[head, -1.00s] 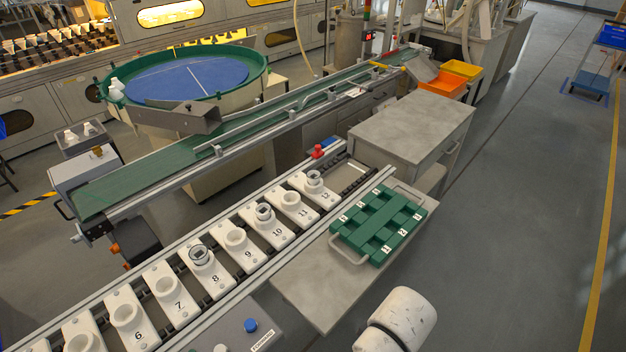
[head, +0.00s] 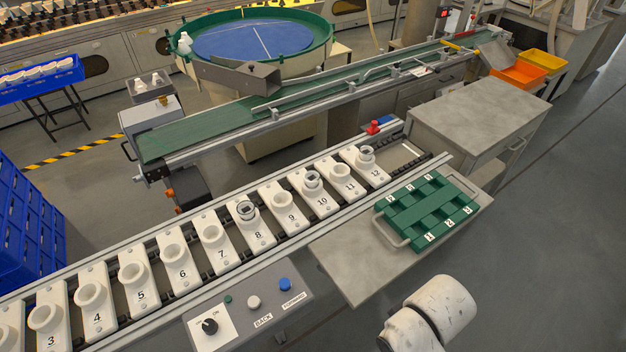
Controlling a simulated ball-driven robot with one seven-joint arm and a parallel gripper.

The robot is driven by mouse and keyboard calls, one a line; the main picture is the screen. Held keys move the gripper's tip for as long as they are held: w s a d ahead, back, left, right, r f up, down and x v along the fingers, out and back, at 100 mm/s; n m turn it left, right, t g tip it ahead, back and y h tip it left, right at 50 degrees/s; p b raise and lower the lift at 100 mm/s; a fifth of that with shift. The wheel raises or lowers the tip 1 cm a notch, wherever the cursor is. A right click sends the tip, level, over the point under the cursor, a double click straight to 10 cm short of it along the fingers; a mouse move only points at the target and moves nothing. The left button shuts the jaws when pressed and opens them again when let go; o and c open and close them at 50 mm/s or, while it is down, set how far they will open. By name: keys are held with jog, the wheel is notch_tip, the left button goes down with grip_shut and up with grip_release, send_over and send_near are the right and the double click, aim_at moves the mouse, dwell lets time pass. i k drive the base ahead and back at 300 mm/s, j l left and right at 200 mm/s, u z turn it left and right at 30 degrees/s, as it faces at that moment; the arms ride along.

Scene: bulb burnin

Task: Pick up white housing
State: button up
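Small white pieces that may be white housings show in several places. One or two stand at the left rim of the round feeder (head: 184,43). A few lie in a small grey bin (head: 152,86) behind the green belt. Several lie in a blue crate (head: 40,84) at the far left. They are too small to tell apart surely. Numbered white socket plates sit on the near conveyor; plates 8 (head: 247,212), 10 (head: 313,182) and 12 (head: 367,157) hold clear, ring-like parts. My gripper is out of view; only a white arm link of mine shows at lower right.
A green numbered tray (head: 428,212) lies on a grey side table (head: 350,262). A control panel (head: 250,310) is at front. A green belt (head: 210,128) runs behind. Stacked blue crates (head: 30,225) stand left. Floor at right is clear.

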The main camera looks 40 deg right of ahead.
aim_at(312, 178)
jog(key=l+u, duration=0.1)
jog(key=u, duration=0.35)
jog(key=l+u, duration=0.15)
jog(key=u, duration=0.3)
jog(key=l+u, duration=0.25)
jog(key=l, duration=0.25)
jog(key=k+l+u, duration=0.2)
jog(key=l, duration=0.3)
jog(key=l+u, duration=0.25)
jog(key=l, duration=0.3)
jog(key=k+l, duration=0.1)
jog(key=l, duration=0.45)
jog(key=k, duration=0.05)
